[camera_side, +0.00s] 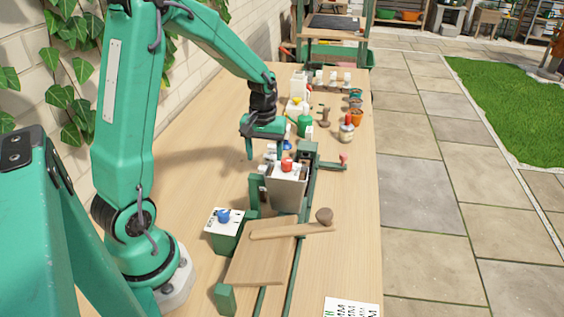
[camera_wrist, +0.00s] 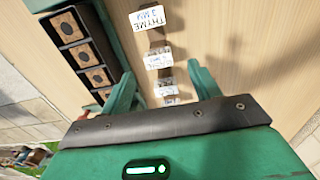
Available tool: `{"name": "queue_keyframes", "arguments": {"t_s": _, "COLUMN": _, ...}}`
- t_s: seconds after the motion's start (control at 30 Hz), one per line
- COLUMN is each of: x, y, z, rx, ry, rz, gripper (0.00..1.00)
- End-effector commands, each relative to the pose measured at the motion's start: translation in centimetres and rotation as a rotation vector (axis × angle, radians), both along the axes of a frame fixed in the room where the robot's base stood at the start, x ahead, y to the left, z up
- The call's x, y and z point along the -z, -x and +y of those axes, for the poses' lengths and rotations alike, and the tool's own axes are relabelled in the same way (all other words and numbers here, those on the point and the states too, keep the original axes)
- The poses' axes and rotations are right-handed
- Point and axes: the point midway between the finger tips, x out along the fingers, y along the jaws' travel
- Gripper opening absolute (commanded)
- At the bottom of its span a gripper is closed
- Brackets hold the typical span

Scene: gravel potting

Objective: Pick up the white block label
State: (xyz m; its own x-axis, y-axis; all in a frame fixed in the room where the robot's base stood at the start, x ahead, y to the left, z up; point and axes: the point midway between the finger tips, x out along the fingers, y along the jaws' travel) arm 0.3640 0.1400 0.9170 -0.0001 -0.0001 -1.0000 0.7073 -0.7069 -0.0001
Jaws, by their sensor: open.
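Several white block labels with dark print stand in a row on the wooden table in the wrist view. The farthest label (camera_wrist: 147,18) reads "THYME 3 MM". A middle label (camera_wrist: 158,60) has smaller print. The nearest label (camera_wrist: 167,89) is partly hidden by my gripper. I cannot tell which one the task means. My gripper (camera_wrist: 160,76) is open and empty, with its green fingers on either side of the row. In the side view my gripper (camera_side: 267,150) points down over the table, behind a grey pot (camera_side: 287,188); small white pieces show near its fingers.
A dark green holder (camera_wrist: 102,22) with wooden-faced compartments stands close left of the labels in the wrist view. In the side view, a red-knobbed pot, green rails (camera_side: 304,215), a wooden board (camera_side: 260,262) and a blue-knobbed box (camera_side: 226,236) are nearer; bottles stand behind.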

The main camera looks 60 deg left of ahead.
Motion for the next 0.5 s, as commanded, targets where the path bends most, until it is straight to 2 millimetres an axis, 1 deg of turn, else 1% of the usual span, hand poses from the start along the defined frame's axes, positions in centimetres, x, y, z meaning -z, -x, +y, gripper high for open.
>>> {"name": "queue_keyframes", "arguments": {"t_s": 0.17, "x": 0.2, "y": 0.0, "z": 0.0, "rx": 0.000, "ry": 0.000, "rz": 0.000, "gripper": 0.62}}
{"name": "queue_keyframes", "arguments": {"t_s": 0.27, "x": 0.7, "y": 0.0, "z": -0.1, "rx": 0.001, "ry": 0.001, "rz": 0.002, "gripper": 0.62}}
{"name": "queue_keyframes", "arguments": {"t_s": 0.5, "x": 3.4, "y": 0.1, "z": -0.3, "rx": 0.001, "ry": 0.001, "rz": 0.003, "gripper": 0.62}}
